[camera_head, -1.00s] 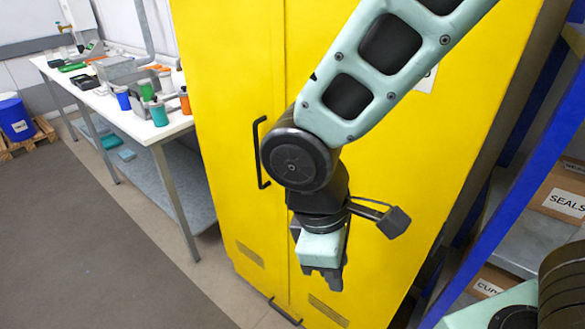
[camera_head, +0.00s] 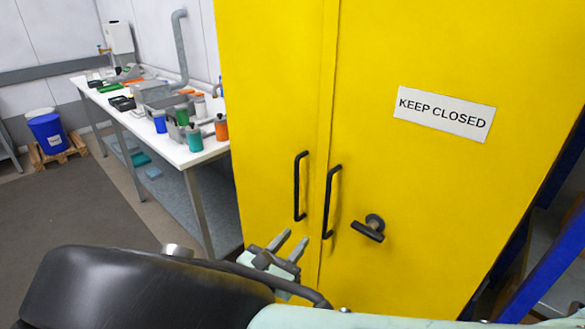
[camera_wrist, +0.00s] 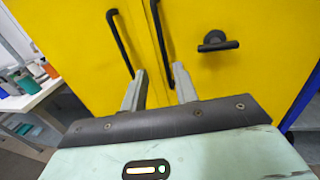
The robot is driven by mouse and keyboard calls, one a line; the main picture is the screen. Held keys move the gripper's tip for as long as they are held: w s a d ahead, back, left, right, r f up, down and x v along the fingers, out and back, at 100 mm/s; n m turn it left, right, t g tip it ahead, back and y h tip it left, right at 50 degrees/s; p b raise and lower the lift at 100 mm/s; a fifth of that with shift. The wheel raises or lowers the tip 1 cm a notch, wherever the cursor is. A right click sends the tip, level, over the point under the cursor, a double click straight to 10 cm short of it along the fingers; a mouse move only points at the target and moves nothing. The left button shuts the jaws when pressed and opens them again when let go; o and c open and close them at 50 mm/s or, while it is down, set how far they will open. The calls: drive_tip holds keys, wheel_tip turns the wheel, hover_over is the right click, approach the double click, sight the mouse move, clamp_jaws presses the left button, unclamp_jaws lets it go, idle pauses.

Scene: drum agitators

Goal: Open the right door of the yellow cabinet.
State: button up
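The yellow cabinet (camera_head: 275,120) stands ahead with both doors shut. Its right door (camera_head: 420,200) carries a black vertical bar handle (camera_head: 331,200), a dark turn latch (camera_head: 369,228) and a "KEEP CLOSED" sign (camera_head: 444,114). The left door has its own black bar handle (camera_head: 299,186). My gripper (camera_head: 293,245) is below and slightly left of the right door's handle, fingers apart and empty. In the wrist view my gripper (camera_wrist: 160,82) points at the doors. The right handle's lower end (camera_wrist: 165,65) appears between the fingertips, nearer the right one; contact cannot be told.
A white workbench (camera_head: 190,155) with bottles and trays stands left of the cabinet. A blue-framed shelf (camera_head: 545,260) stands close on the right. A blue bucket (camera_head: 48,133) sits on a pallet at far left. The floor (camera_head: 80,205) between is clear.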

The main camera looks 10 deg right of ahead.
sight(327, 200)
drive_tip(key=p+x, duration=0.5)
drive_tip(key=x, duration=1)
drive_tip(key=shift+d+r, duration=0.1)
drive_tip(key=shift+d, duration=0.15)
drive_tip(key=shift+p+x, duration=0.35)
drive_tip(key=shift+x, duration=0.55)
clamp_jaws()
